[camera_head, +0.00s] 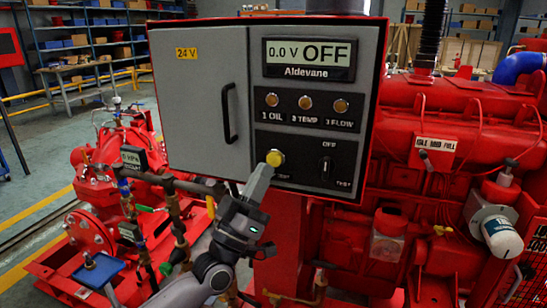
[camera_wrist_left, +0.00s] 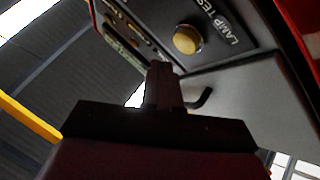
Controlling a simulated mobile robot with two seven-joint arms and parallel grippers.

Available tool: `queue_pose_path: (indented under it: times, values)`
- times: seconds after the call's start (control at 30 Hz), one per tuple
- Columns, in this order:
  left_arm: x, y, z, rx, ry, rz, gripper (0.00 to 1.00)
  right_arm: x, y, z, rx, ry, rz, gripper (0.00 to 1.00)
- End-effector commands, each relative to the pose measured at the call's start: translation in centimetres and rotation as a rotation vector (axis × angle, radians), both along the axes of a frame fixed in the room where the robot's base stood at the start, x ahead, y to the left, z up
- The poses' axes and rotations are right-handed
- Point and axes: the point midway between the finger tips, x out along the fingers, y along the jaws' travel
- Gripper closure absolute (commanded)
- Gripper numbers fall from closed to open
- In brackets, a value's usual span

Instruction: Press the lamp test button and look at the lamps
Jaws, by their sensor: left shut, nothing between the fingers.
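The yellow lamp test button (camera_head: 275,157) sits at the lower left of the grey control panel. In the left wrist view the button (camera_wrist_left: 187,39) shows beside lettering that reads "LAMP TE". My left gripper (camera_head: 265,168) is shut and empty, its tips just below the button in the head view. In the left wrist view the fingertips (camera_wrist_left: 165,68) look apart from the button; contact cannot be told for sure. The oil lamp (camera_head: 272,99), temp lamp (camera_head: 305,102) and flow lamp (camera_head: 341,105) look dull amber, without clear glow. The gripper hides part of the button's label.
A display (camera_head: 309,59) reads "0.0 V OFF" above the lamps. A rotary switch (camera_head: 326,168) is right of the button. A black door handle (camera_head: 229,114) stands out at left. The red engine (camera_head: 450,120) is at right, the red pump (camera_head: 95,190) at lower left.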

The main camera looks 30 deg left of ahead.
Motion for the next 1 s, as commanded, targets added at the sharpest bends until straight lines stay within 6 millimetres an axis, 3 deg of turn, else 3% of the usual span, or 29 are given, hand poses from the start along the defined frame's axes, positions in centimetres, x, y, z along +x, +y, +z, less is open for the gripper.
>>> queue_pose_path:
  times: [0.4,1.0]
  values:
    - [-3.3,-0.8,0.1,-0.001,0.0,0.001,1.0,0.0,0.0,1.6,0.0,0.0,0.0,0.57]
    - [-3.4,-0.8,0.1,0.0,-0.001,0.0,1.0,0.0,0.0,1.6,0.0,0.0,0.0,0.57]
